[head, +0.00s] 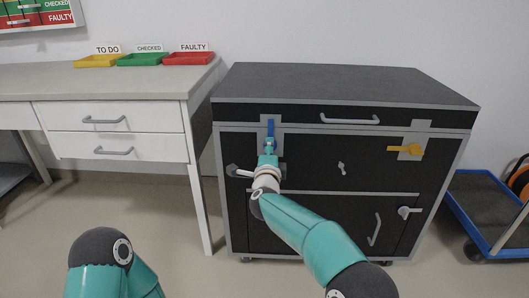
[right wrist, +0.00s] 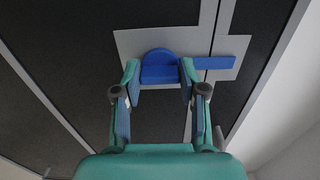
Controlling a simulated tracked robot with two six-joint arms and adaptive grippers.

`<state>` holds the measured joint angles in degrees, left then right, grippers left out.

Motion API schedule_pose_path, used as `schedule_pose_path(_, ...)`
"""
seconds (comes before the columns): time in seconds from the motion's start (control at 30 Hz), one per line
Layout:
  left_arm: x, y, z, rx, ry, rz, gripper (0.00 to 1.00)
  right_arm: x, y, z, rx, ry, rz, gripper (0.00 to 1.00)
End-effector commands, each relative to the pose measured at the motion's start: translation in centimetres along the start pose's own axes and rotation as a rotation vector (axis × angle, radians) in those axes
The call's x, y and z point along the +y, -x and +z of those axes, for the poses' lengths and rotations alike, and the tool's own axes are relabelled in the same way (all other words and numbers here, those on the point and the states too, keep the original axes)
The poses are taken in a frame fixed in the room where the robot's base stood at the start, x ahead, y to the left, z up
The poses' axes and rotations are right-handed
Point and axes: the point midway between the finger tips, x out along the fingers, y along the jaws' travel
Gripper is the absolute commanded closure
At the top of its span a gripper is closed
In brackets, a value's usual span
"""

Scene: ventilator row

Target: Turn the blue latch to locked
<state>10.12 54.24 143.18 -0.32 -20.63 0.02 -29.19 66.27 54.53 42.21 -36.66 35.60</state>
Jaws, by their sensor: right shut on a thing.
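The blue latch (head: 270,127) is on a grey plate at the upper left of the black cabinet's front. In the head view its bar points upward. My right gripper (head: 268,160) is at the latch's lower end. In the right wrist view, the blue latch's rounded knob (right wrist: 160,66) sits between the two fingertips of my right gripper (right wrist: 160,78), which is shut on it. The latch's bar (right wrist: 216,62) extends to the right of the fingers there. The gripper hides part of the latch in the head view. My left gripper is out of view.
The black cabinet (head: 345,85) also has a yellow latch (head: 405,149) at its upper right and several grey handles. A white desk (head: 110,82) with drawers stands to the left. A blue-framed cart (head: 480,225) is at the right. Open floor lies in front.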

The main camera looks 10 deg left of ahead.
Motion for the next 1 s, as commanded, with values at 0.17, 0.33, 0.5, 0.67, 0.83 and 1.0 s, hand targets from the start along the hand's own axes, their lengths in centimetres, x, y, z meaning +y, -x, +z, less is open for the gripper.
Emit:
schedule_pose_path(0.17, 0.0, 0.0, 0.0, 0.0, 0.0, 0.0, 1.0, 0.8, 0.0, -0.3, 0.008, -0.005, 0.013, 1.0)
schedule_pose_path(0.33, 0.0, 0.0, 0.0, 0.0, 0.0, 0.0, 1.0, 0.9, -0.1, -0.3, 0.007, -0.003, 0.013, 0.37)
schedule_pose_path(0.5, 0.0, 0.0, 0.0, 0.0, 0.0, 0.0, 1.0, 0.6, -0.1, -0.1, 0.004, -0.002, 0.009, 0.33)
schedule_pose_path(0.67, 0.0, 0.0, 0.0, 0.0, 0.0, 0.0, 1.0, 0.4, 0.0, 0.0, 0.002, -0.001, 0.007, 0.33)
schedule_pose_path(0.83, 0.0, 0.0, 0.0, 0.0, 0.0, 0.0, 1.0, 0.3, 0.4, 0.1, 0.002, -0.002, 0.006, 0.33)
schedule_pose_path(1.0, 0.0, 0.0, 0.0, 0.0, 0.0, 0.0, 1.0, 0.3, 1.7, 0.1, 0.0, 0.0, 0.007, 0.33)
